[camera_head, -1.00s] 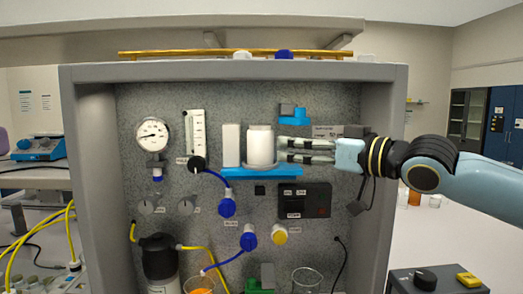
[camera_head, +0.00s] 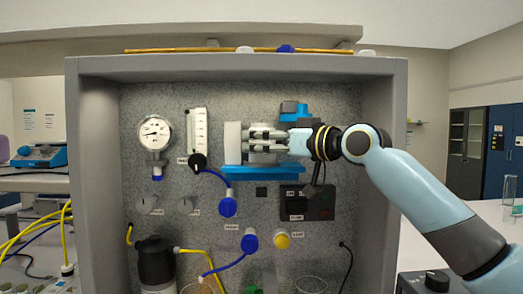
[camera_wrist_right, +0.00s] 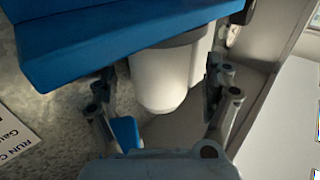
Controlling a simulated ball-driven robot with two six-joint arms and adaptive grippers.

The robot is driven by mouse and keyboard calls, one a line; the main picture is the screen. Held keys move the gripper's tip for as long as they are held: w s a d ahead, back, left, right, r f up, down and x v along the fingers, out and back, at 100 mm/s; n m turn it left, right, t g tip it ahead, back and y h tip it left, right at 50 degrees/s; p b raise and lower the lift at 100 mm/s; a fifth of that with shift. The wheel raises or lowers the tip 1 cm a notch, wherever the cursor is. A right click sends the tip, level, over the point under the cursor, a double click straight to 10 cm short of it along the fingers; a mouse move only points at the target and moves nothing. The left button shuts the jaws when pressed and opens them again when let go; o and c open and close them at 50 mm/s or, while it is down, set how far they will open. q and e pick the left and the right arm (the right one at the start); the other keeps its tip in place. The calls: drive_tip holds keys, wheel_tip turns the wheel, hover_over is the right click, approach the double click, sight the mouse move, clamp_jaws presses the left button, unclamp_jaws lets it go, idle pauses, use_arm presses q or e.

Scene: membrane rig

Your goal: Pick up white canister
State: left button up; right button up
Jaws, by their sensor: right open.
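The white canister (camera_head: 262,158) stands on a blue shelf (camera_head: 280,172) on the rig's grey speckled panel. My right gripper (camera_head: 262,141) reaches in from the right, and its fingers cover much of the canister in the head view. In the right wrist view the canister (camera_wrist_right: 160,78) appears upside down, between the spread fingers of my right gripper (camera_wrist_right: 162,95). Those fingers are open, with a visible gap on either side of it. My left gripper is not in view.
A white block (camera_head: 232,143) stands on the shelf just left of the canister. A blue fitting (camera_head: 293,110) is above the wrist, and a black box (camera_head: 308,203) is below the shelf. The gauge (camera_head: 155,132) and flowmeter (camera_head: 196,135) are to the left. Grey cabinet walls enclose the panel.

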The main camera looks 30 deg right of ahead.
drive_tip(key=shift+s+d+r, duration=0.1)
drive_tip(key=shift+s, duration=0.1)
drive_tip(key=shift+c, duration=0.4)
drive_tip(key=shift+w, duration=0.1)
drive_tip(key=c, duration=1.3)
drive_tip(key=shift+c, duration=0.4)
